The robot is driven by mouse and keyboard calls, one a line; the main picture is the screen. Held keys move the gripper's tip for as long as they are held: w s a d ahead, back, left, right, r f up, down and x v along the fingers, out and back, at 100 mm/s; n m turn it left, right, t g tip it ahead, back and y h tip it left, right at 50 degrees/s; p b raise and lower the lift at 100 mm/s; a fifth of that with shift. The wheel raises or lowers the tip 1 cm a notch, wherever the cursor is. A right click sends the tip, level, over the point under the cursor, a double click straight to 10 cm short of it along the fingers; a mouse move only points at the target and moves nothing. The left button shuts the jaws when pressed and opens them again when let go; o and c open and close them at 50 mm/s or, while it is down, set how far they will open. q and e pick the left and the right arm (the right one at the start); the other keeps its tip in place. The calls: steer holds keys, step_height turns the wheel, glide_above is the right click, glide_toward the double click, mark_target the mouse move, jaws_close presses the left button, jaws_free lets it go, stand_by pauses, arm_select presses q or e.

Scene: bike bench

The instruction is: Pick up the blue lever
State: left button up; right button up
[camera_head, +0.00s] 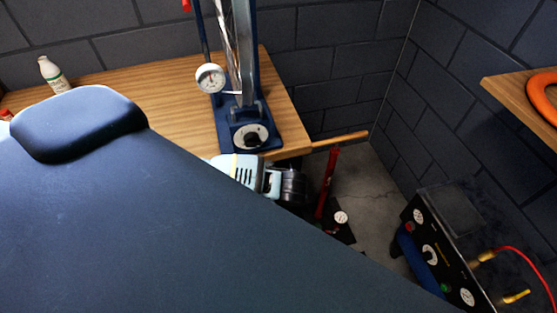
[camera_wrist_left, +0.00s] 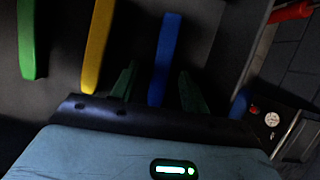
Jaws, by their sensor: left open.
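The blue lever (camera_wrist_left: 164,60) stands out in the left wrist view, a long narrow bar on a dark surface. My left gripper (camera_wrist_left: 157,82) is open, with one dark green finger on each side of the lever's lower end in the picture. I cannot tell whether either finger touches it. In the head view, the light teal and black end of my left arm (camera_head: 244,172) shows beside the bench. Its fingers and the blue lever are hidden there. My right gripper is in neither view.
Left of the blue lever are a yellow lever (camera_wrist_left: 98,45) and a green lever (camera_wrist_left: 28,40). A red handle (camera_wrist_left: 291,12) lies at the upper right. A black box with dials (camera_head: 440,250) stands on the right. The wooden bench (camera_head: 175,95) holds a blue stand with a gauge (camera_head: 210,78).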

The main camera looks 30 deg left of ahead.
arm_select(q)
jaws_close()
stand_by(0.3)
steer(key=shift+w+r, duration=0.1)
steer(key=shift+r, duration=0.1)
steer(key=shift+r, duration=0.3)
steer(key=r, duration=0.3)
steer(key=shift+s+a, duration=0.2)
steer(key=s+a, duration=1.1)
steer(key=s, duration=0.2)
steer(key=shift+a+f, duration=0.2)
steer(key=shift+a, duration=0.2)
